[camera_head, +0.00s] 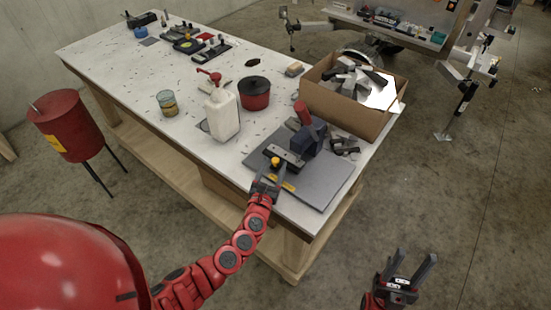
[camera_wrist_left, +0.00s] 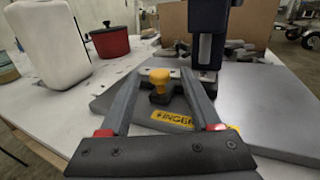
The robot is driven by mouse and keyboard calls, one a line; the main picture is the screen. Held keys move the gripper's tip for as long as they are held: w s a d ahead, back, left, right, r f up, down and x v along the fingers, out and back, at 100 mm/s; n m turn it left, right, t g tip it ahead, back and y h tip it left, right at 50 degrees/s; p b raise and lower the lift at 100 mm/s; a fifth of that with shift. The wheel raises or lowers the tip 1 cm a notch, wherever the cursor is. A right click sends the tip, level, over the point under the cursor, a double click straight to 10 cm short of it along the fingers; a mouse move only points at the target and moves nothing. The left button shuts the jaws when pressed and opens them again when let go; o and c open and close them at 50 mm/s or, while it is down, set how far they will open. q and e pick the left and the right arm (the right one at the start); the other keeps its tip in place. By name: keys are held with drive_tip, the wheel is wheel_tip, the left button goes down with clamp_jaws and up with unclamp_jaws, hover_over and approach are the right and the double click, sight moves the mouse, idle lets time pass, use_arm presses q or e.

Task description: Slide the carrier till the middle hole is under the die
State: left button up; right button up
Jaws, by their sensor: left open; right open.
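The carrier (camera_head: 287,154) is a dark bar lying at the foot of a dark blue press (camera_head: 308,138) with a red handle. Its yellow knob (camera_head: 275,161) sticks up at the near end; in the left wrist view the knob (camera_wrist_left: 160,84) stands between my fingers. My left gripper (camera_head: 267,177) is open around the knob, with a gap visible on both sides. The carrier's holes and the die are not clearly visible. My right gripper (camera_head: 408,268) is open and empty, off the table at the lower right.
The press stands on a grey plate (camera_head: 318,186) near the table corner, with a yellow label beside my left gripper. A white jug (camera_head: 222,115), a red pot (camera_head: 254,94) and a cardboard box (camera_head: 342,112) of metal pieces stand around it. Dark parts (camera_head: 344,146) lie right of the press.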

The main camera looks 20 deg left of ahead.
sight(275, 163)
use_arm(q)
drive_tip(key=shift+w+a, duration=0.1)
drive_tip(key=shift+w, duration=1.4)
clamp_jaws()
idle(0.4)
